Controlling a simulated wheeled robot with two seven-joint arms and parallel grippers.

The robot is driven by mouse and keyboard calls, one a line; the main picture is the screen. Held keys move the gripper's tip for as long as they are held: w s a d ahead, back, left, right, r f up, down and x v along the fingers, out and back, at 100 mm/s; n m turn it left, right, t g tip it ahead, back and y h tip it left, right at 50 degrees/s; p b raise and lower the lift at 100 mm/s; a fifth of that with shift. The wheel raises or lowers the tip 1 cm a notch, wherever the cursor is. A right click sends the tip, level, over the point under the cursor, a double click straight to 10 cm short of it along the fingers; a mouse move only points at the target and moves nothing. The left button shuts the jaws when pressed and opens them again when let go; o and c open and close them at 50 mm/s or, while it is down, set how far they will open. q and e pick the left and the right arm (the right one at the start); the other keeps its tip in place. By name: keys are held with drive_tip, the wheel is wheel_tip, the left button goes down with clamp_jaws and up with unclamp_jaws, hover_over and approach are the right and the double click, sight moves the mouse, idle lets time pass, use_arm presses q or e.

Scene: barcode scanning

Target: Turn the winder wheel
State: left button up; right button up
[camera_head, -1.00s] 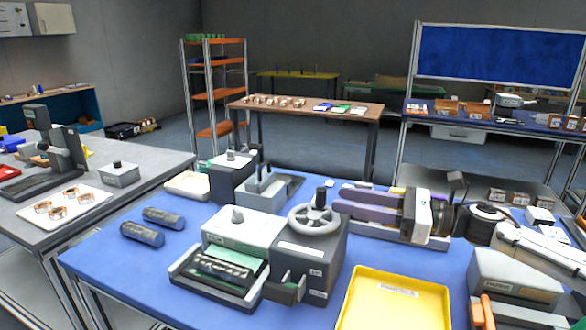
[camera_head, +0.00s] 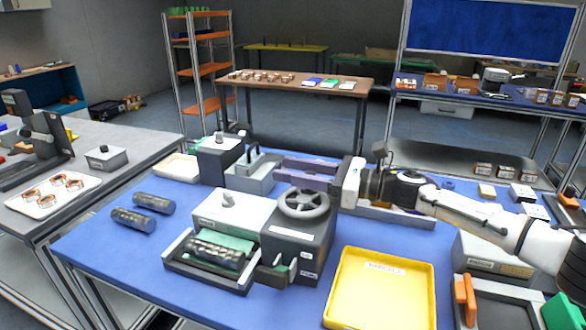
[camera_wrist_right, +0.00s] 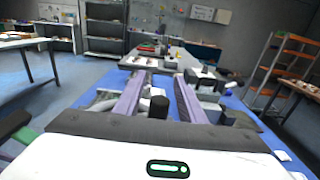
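The grey spoked winder wheel (camera_head: 303,203) lies flat on top of a dark grey machine block (camera_head: 296,245) on the blue table. My right gripper (camera_head: 280,164) reaches in from the right, its purple fingers level and pointing left just behind the wheel. In the right wrist view, the fingers (camera_wrist_right: 158,82) stand apart with a short black upright knob (camera_wrist_right: 158,106) between them, a gap on each side. It looks like the wheel's handle. In the head view that knob is hidden by the fingers. My left gripper is not in view.
A roller unit with a green strip (camera_head: 215,250) adjoins the wheel block. A yellow tray (camera_head: 380,290) lies in front right. Two dark cylinders (camera_head: 143,211) lie at left. A grey box with a handle (camera_head: 250,175) stands behind. The blue table's left front is clear.

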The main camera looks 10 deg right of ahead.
clamp_jaws()
drive_tip(key=shift+d+t, duration=0.1)
drive_tip(key=shift+t, duration=0.2)
